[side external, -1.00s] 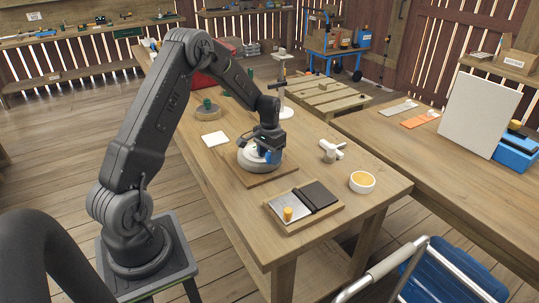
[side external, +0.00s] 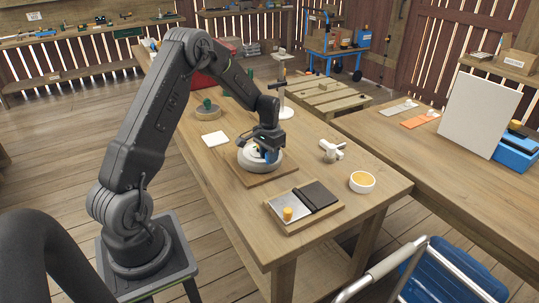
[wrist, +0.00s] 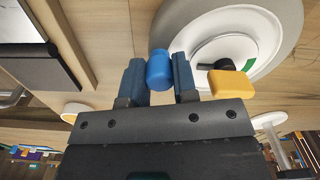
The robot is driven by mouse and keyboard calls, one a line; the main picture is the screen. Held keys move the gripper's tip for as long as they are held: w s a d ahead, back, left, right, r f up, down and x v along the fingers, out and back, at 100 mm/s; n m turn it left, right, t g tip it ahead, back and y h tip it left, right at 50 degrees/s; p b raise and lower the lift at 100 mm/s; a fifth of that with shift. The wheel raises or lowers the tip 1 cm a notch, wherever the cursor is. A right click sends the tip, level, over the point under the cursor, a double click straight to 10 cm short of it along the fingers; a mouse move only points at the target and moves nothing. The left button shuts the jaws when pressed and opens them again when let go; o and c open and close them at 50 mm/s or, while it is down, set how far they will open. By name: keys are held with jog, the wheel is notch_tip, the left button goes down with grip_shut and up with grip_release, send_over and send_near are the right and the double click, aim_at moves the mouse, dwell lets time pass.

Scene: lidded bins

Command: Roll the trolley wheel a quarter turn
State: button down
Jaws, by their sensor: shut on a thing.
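A blue knob (wrist: 159,71) sits at the wheel's rim, between the two fingers of my gripper (wrist: 158,82). My gripper (side external: 266,148) is shut on this knob, low over the wheel. How the knob joins the wheel is hidden.
The wooden board (side external: 262,181) lies under the wheel. A tray with a dark panel and yellow knob (side external: 287,214) lies in front. A white bowl (side external: 362,188) and a white tap-like fitting (side external: 330,151) stand to the right. A white pad (side external: 214,138) lies to the left.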

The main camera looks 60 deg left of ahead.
aim_at(242, 158)
jog(key=shift+s+a+m, duration=0.1)
jog(key=shift+s+m, duration=0.55)
jog(key=shift+m, duration=0.55)
jog(key=s+m, duration=0.2)
jog(key=m, duration=0.1)
jog(key=shift+a+m, duration=0.3)
jog(key=shift+a, duration=0.05)
jog(key=m, duration=0.1)
jog(key=s+a+m, duration=0.1)
jog(key=shift+s+m, duration=0.1)
jog(key=shift+m, duration=0.2)
jog(key=m, duration=0.1)
jog(key=s+a+m, duration=0.1)
jog(key=shift+a+m, duration=0.1)
jog(key=shift+m, duration=0.3)
jog(key=a+m, duration=0.2)
jog(key=m, duration=0.1)
jog(key=shift+s, duration=0.4)
jog(key=shift+s+a+m, duration=0.1)
jog(key=shift+a+m, duration=0.35)
jog(key=shift+m, duration=0.5)
jog(key=shift+a+m, duration=0.4)
jog(key=shift+m, duration=0.55)
jog(key=c, duration=0.9)
grip_release()
